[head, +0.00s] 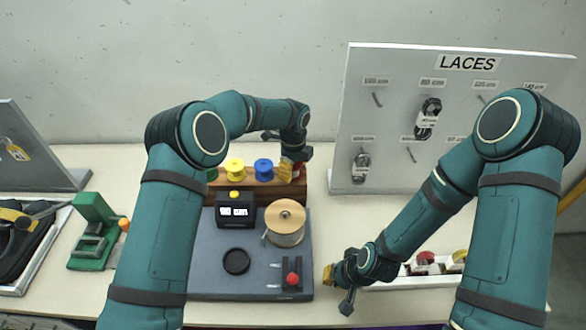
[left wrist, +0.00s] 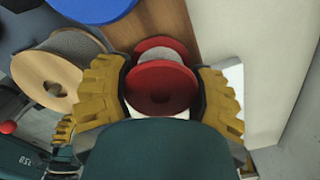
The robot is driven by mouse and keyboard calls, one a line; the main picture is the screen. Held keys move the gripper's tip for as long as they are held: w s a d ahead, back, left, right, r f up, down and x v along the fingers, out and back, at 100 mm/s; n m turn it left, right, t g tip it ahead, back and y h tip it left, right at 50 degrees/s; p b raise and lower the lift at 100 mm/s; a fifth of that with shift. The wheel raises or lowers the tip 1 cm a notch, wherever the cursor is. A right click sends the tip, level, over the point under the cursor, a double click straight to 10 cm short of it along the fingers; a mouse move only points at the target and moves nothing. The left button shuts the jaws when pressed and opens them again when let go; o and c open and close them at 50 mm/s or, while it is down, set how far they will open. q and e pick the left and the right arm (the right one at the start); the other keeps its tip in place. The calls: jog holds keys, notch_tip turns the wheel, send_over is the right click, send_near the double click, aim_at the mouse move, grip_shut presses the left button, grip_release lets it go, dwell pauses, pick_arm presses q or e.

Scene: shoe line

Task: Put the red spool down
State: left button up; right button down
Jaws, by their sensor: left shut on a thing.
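The red spool (left wrist: 160,88), with pale grey thread wound between its flanges, sits between the yellow fingers of my left gripper (left wrist: 164,92) in the left wrist view. The gripper is shut on it. In the head view my left gripper (head: 291,167) is at the right end of the wooden rack (head: 235,191) and mostly hides the spool. I cannot tell whether the spool touches the rack. My right gripper (head: 340,284) is low over the table, right of the grey mat; its finger opening is not clear.
A yellow spool (head: 234,168) and a blue spool (head: 263,169) stand on the rack. A large tan spool (head: 285,222), a black display box (head: 235,210) and a black ring (head: 236,261) are on the grey mat (head: 210,278). The LACES board (head: 400,185) stands right.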

pick_arm(q)
jog(key=shift+f, duration=0.25)
jog(key=o, duration=1.4)
jog(key=shift+c, duration=0.2)
notch_tip(320, 180, up, 12)
jog(key=shift+r, duration=0.1)
